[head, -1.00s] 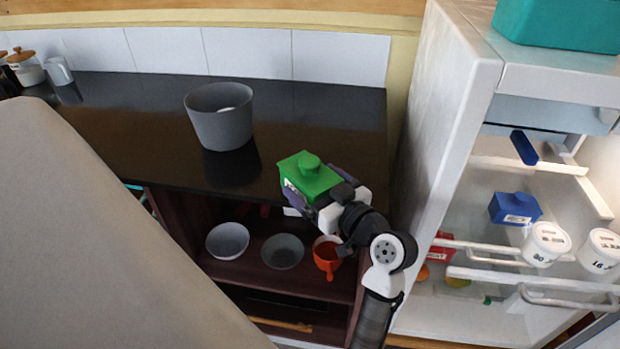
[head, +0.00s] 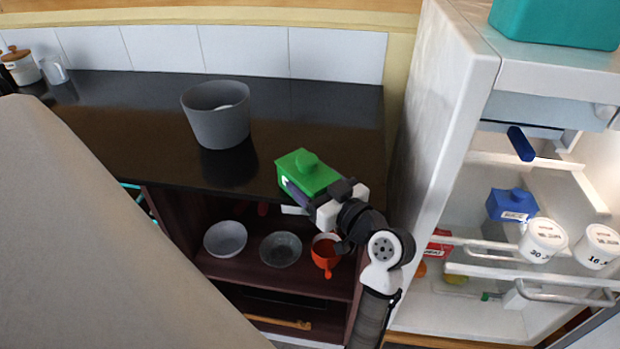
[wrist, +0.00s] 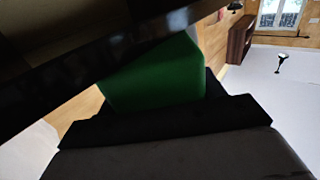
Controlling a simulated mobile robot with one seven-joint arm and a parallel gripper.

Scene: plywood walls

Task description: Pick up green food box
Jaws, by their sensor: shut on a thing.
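The green food box (head: 306,172) has a round knob on top and is at the front right edge of the dark counter in the head view. My gripper (head: 300,192) is shut on it from the front right side. In the wrist view the green box (wrist: 155,78) fills the middle, just beyond the dark gripper (wrist: 165,115). The dark counter edge hides part of it there. I cannot tell whether the box touches the counter.
A grey bin (head: 218,118) stands on the counter (head: 130,115). Bowls (head: 226,238) and an orange pot (head: 325,256) sit on the shelf below. The open fridge (head: 445,130) on the right holds a blue box (head: 511,205) and white tubs (head: 543,240). A beige panel (head: 80,240) blocks the left foreground.

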